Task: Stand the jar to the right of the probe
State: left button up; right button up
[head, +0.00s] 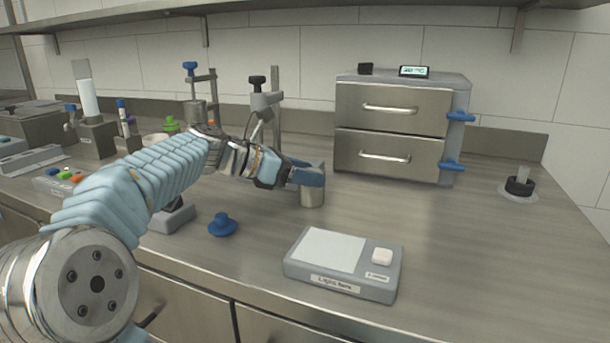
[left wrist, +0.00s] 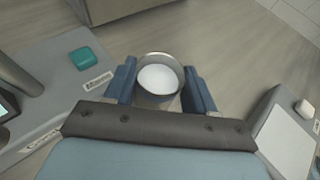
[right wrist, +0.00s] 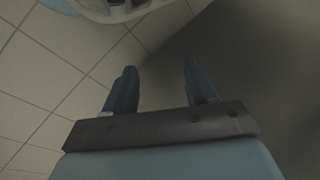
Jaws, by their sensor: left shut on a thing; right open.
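The jar (head: 312,197) is a small metal cylinder. In the left wrist view the jar (left wrist: 158,80) is open at the top with white contents. My left gripper (head: 309,174) is shut on the jar, one blue finger on each side, and holds it upright. Its bottom is at or close to the counter; I cannot tell whether it touches. A clamp stand with a black knob and a grey angled head (head: 264,104), possibly the probe, stands behind my left forearm, left of the jar. Its lower part is hidden. My right gripper (right wrist: 160,90) is open and empty, above the floor.
A two-drawer steel cabinet (head: 390,125) stands behind. A black round piece (head: 519,187) sits far right. The counter between cabinet and light box is clear.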

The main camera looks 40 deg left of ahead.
pick_arm(q)
jog(key=shift+f, duration=0.1)
jog(key=o, duration=1.1)
jog(key=shift+o, duration=0.2)
jog(key=shift+r, duration=0.2)
jog(key=v, duration=1.2)
jog(key=shift+p, duration=0.3)
jog(key=shift+a+f, duration=0.1)
